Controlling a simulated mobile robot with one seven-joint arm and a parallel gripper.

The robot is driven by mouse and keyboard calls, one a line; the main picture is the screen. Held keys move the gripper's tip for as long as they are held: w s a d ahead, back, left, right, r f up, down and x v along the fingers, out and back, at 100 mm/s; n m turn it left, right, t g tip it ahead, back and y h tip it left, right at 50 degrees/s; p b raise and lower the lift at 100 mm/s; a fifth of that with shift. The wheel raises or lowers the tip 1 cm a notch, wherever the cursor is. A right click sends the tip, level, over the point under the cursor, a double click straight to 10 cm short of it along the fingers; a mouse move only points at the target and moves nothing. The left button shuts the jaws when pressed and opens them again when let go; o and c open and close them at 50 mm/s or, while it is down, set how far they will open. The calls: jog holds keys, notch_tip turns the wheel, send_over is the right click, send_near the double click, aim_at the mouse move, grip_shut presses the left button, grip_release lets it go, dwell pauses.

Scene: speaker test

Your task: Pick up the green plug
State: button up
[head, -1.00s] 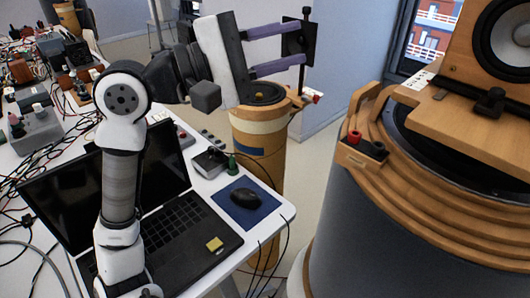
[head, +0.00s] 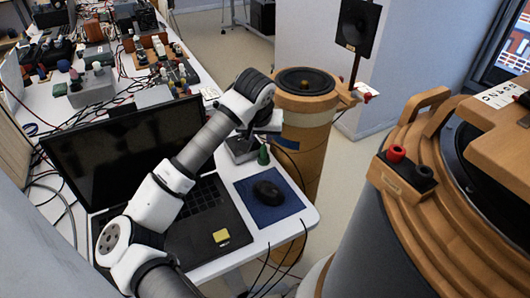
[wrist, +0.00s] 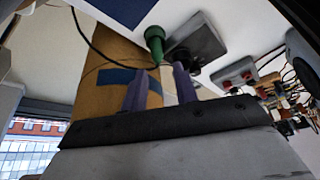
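The green plug (head: 263,154) stands at the right edge of the white table, between a grey box and the mouse mat. In the wrist view the green plug (wrist: 154,38) shows just beyond the fingertips, with a wider round head and a narrower end. My gripper (wrist: 161,72) has its two purple fingers apart with nothing held between them. The plug lies apart from the fingers, past the left one's tip. In the head view my arm's end is beside and behind the plug, and its fingers are hidden.
A grey box (head: 240,148) stands close behind the plug, with a cable nearby. A mouse (head: 267,192) on a blue mat (head: 246,206) and an open laptop (head: 127,150) are in front and left. A wooden speaker column (head: 303,130) rises beside the table edge.

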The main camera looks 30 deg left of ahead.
aim_at(264, 148)
jog(key=shift+d+p+x, duration=0.1)
jog(key=shift+p+x, duration=0.4)
jog(key=shift+x, duration=1.2)
jog(key=shift+d+p+x, duration=0.15)
jog(key=shift+p+x, duration=0.3)
jog(key=shift+x, duration=1.25)
jog(key=shift+w, duration=0.1)
grip_shut()
